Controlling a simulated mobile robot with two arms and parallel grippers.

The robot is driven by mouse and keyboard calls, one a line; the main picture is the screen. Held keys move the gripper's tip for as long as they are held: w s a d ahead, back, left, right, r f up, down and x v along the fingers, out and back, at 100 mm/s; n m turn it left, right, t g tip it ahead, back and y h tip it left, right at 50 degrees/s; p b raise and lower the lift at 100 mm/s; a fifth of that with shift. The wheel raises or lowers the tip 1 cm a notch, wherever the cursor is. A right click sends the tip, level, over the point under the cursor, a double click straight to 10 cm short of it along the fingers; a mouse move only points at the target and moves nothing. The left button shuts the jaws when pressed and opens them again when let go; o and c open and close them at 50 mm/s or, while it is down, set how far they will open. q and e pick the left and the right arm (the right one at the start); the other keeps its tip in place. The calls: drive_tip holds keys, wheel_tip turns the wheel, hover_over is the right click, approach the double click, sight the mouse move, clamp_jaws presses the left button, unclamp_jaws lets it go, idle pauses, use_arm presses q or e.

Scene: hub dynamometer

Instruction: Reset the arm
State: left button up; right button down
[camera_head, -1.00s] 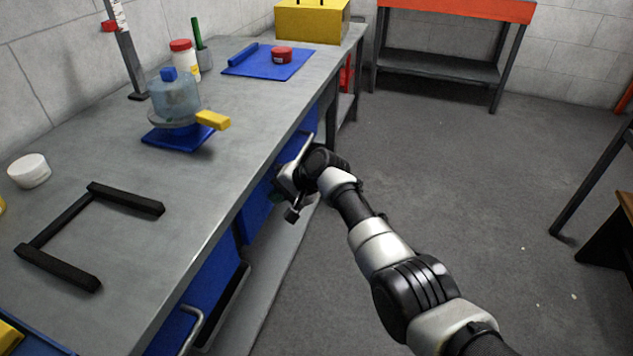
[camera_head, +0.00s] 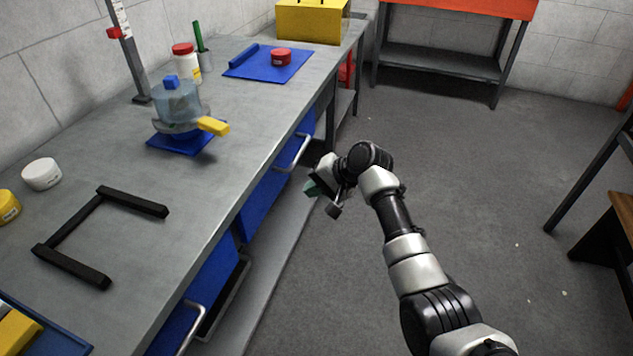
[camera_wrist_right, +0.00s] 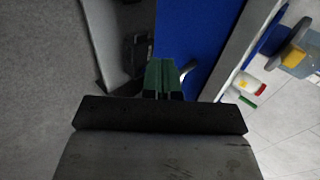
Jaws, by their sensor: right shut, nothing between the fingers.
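My right arm reaches in from the lower right of the head view. Its gripper (camera_head: 322,198) is beside the front of the workbench (camera_head: 225,165), below the top and apart from the blue drawers (camera_head: 268,203). In the right wrist view the green fingertips (camera_wrist_right: 162,78) are together with nothing held, in front of a blue drawer front (camera_wrist_right: 195,38). My left gripper is not in view.
On the bench stand a clear vessel with a yellow handle (camera_head: 213,126), a black U-shaped frame (camera_head: 70,218), a white tub (camera_head: 42,173) and a blue mat (camera_head: 262,66). Drawer handles (camera_head: 293,152) stick out from the front.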

drive_tip(key=s+d+f+h+p, duration=0.2)
drive_tip(key=s+d+f, duration=0.4)
drive_tip(key=f, duration=0.4)
drive_tip(key=s+d+f+h+p, duration=0.2)
drive_tip(key=s+d+f+p, duration=0.15)
drive_tip(key=s+f, duration=0.5)
drive_tip(key=s+d+f+h+p, duration=0.15)
drive_tip(key=s+d+f, duration=0.35)
drive_tip(key=f, duration=0.6)
use_arm(q)
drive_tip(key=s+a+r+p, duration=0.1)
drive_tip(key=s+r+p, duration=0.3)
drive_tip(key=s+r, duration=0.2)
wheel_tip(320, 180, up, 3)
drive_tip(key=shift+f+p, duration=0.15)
drive_tip(key=shift+p, duration=0.2)
use_arm(e)
drive_tip(key=s+d+f+n+h, duration=0.1)
drive_tip(key=s+d, duration=0.3)
drive_tip(key=s, duration=0.8)
drive_tip(key=s+d+f+n+g+h, duration=0.1)
drive_tip(key=s+d+f+n, duration=0.2)
drive_tip(key=s, duration=0.9)
drive_tip(key=s+d+f+n+h, duration=0.1)
drive_tip(key=s+d+f, duration=0.3)
drive_tip(key=s, duration=0.8)
drive_tip(key=shift+d+f+n+g, duration=0.15)
drive_tip(key=shift+d+n+g, duration=0.2)
drive_tip(key=shift+d, duration=0.55)
